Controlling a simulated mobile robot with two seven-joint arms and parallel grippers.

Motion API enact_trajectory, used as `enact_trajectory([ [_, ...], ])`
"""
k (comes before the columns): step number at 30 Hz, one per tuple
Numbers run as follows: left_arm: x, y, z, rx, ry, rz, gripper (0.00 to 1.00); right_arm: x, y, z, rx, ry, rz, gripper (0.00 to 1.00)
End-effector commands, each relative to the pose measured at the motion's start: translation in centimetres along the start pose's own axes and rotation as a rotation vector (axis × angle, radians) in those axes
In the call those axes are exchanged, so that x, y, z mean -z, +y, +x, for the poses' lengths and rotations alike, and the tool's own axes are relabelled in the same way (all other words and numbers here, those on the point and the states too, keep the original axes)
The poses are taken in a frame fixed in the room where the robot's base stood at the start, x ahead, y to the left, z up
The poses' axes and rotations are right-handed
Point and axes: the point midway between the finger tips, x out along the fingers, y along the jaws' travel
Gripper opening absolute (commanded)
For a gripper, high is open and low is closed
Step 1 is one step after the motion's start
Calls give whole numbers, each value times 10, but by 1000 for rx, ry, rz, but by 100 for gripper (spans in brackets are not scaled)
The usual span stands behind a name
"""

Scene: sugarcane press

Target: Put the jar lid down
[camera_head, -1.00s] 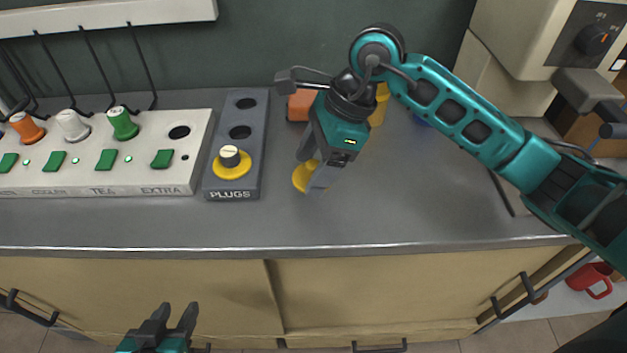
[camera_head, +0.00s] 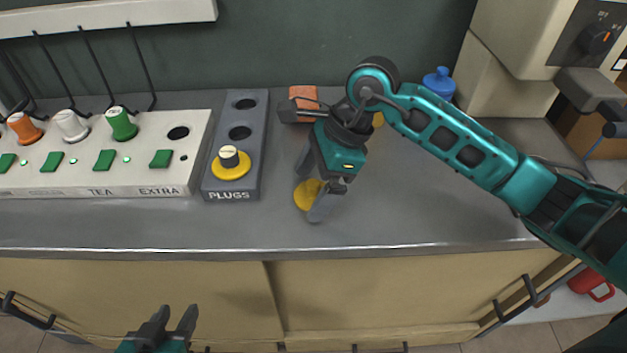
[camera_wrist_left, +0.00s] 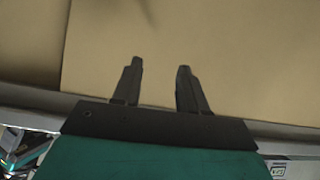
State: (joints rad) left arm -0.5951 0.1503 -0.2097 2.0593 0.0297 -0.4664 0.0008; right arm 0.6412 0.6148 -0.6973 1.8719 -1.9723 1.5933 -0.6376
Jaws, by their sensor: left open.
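The jar lid is a yellow disc (camera_head: 308,194) low over the front part of the grey counter. My right gripper (camera_head: 311,196) points down with one finger on each side of it, shut on its edges. I cannot tell whether the lid touches the counter; the fingers hide part of its rim. My left gripper (camera_head: 168,322) is open and empty in front of the cabinet, below the counter edge. In the left wrist view its two fingers (camera_wrist_left: 158,88) stand apart with nothing between them.
A grey plugs block (camera_head: 233,180) with a yellow-based plug and a white switch panel (camera_head: 140,180) stand left of the lid. The counter front is clear.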

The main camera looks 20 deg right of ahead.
Motion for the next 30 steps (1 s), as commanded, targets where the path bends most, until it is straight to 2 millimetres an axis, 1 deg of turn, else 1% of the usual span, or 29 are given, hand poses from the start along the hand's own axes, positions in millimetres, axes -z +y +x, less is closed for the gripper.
enact_trajectory([
  [7,2,0,-1,-1,3,0,43,-1,0,-1,0,0,0,95],
  [11,5,0,-2,0,8,1,43,-2,-1,-11,3,0,0,95],
  [14,5,0,-3,1,6,2,43,-1,-1,-30,4,2,0,95],
  [21,3,-3,-5,7,-2,3,43,-1,-1,-83,4,2,0,95],
  [24,3,-4,-6,10,-3,4,43,-1,-1,-101,5,1,0,95],
  [27,2,-4,-7,12,-6,3,43,-1,-1,-113,3,1,1,95],
  [30,0,-5,-7,14,-9,3,43,-2,0,-120,1,0,0,95],
])
